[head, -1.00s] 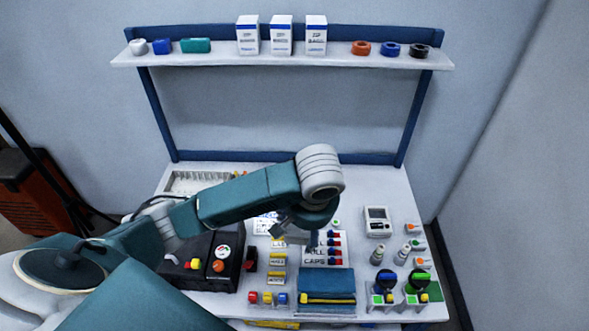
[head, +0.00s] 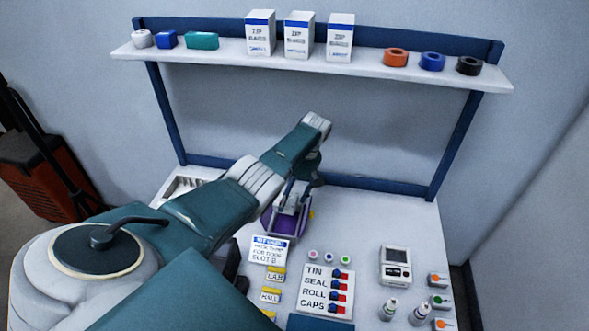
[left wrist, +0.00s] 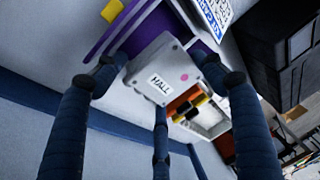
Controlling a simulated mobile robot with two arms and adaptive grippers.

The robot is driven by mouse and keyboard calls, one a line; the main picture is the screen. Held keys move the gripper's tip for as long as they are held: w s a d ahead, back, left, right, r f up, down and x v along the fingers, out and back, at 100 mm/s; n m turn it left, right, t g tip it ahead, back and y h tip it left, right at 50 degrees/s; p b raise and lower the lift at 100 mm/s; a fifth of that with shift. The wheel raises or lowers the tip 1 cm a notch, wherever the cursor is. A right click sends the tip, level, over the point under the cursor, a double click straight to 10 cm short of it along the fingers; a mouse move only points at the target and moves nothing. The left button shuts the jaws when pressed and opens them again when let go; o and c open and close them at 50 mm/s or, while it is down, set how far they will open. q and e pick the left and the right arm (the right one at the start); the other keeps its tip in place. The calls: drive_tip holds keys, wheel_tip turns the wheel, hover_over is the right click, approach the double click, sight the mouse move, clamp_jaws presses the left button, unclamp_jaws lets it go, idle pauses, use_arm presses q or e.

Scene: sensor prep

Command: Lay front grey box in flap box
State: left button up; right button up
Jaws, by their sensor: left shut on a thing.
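The grey box (left wrist: 162,68), labelled HALL with a pink dot, is between the fingers of my left gripper (left wrist: 163,72), which is shut on it. In the head view, my left gripper (head: 291,199) is at the back of the table, over the purple flap box (head: 277,224). The flap box (left wrist: 105,38) shows behind the grey box in the left wrist view. The arm and gripper hide much of it in the head view. I cannot tell whether the grey box touches its floor. My right gripper is not in view.
A white card (head: 270,250) stands in front of the flap box. A white tray (head: 183,188) is at the back left. A meter (head: 396,265), small bottles and a cap board (head: 328,291) are at the right and front. The back right tabletop is clear.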

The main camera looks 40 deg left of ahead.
use_arm(q)
drive_tip(key=shift+s+f+n, duration=0.25)
drive_tip(key=shift+f+n, duration=0.05)
drive_tip(key=shift+f, duration=0.45)
drive_tip(key=b+x, duration=0.2)
drive_tip(key=b, duration=0.1)
drive_tip(key=shift+d+f, duration=0.15)
drive_tip(key=shift+f, duration=0.05)
drive_tip(key=shift+w+f+b, duration=0.1)
drive_tip(key=shift+f+b, duration=0.4)
drive_tip(key=shift+b, duration=0.05)
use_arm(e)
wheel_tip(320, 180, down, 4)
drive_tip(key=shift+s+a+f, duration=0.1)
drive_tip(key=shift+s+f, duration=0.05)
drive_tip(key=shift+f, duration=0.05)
use_arm(q)
drive_tip(key=shift+d+f, duration=0.15)
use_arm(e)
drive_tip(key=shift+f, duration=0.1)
use_arm(q)
drive_tip(key=shift+f, duration=0.2)
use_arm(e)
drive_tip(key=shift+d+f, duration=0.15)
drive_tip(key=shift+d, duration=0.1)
